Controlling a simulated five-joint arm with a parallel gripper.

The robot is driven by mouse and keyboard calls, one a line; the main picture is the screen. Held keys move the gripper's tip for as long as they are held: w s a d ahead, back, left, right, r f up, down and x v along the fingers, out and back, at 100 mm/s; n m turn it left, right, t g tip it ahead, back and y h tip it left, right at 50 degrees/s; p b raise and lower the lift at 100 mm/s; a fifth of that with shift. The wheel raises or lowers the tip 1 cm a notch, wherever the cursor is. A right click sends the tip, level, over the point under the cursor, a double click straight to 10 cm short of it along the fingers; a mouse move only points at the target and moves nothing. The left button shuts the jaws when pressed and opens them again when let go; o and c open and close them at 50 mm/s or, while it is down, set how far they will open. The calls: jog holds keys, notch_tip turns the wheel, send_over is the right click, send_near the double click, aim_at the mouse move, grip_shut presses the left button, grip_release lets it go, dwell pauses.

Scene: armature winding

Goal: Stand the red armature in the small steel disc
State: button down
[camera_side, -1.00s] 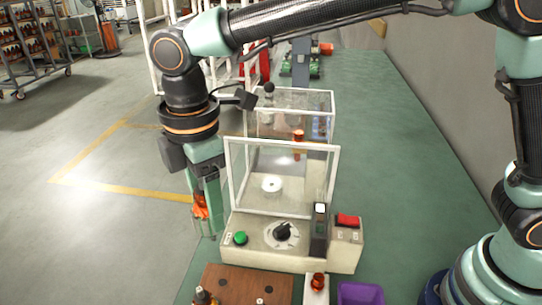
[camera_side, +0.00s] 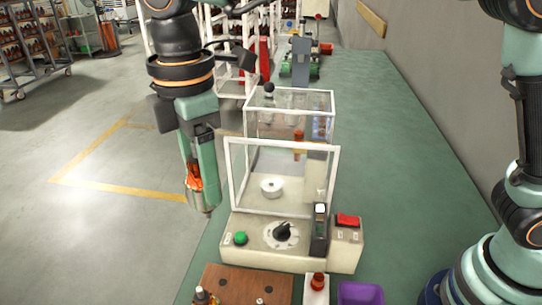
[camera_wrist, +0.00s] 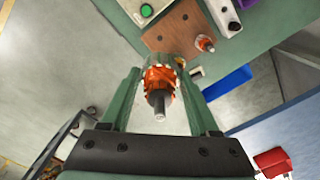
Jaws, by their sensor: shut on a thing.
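My gripper (camera_side: 203,190) is shut on the red armature (camera_side: 193,180), an orange-red wound piece. It hangs left of the winding machine, beyond the bench's left edge. In the wrist view the armature (camera_wrist: 160,82) sits between the two green fingers, its grey shaft end toward the camera. A small pale steel disc (camera_side: 271,187) lies inside the clear-walled enclosure on the machine. The armature is apart from the disc.
The white-framed clear guard (camera_side: 338,175) surrounds the disc. The machine's front (camera_side: 260,255) carries a green button, dial and red switch. A brown board (camera_side: 232,285) and a purple bin (camera_side: 360,294) stand in front. A second clear box (camera_side: 318,103) is behind.

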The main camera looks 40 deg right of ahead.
notch_tip(320, 180, up, 10)
jog(key=shift+r, duration=0.25)
jog(key=w+d+m, duration=0.2)
jog(key=w+d, duration=0.4)
jog(key=d, duration=0.5)
jog(key=w+d+m, duration=0.3)
jog(key=w+d, duration=0.3)
jog(key=d, duration=0.4)
notch_tip(320, 180, down, 22)
jog(key=shift+a, duration=0.3)
jog(key=shift+f, duration=1.25)
jog(key=shift+c, duration=0.3)
grip_release()
jog(key=shift+s, duration=0.1)
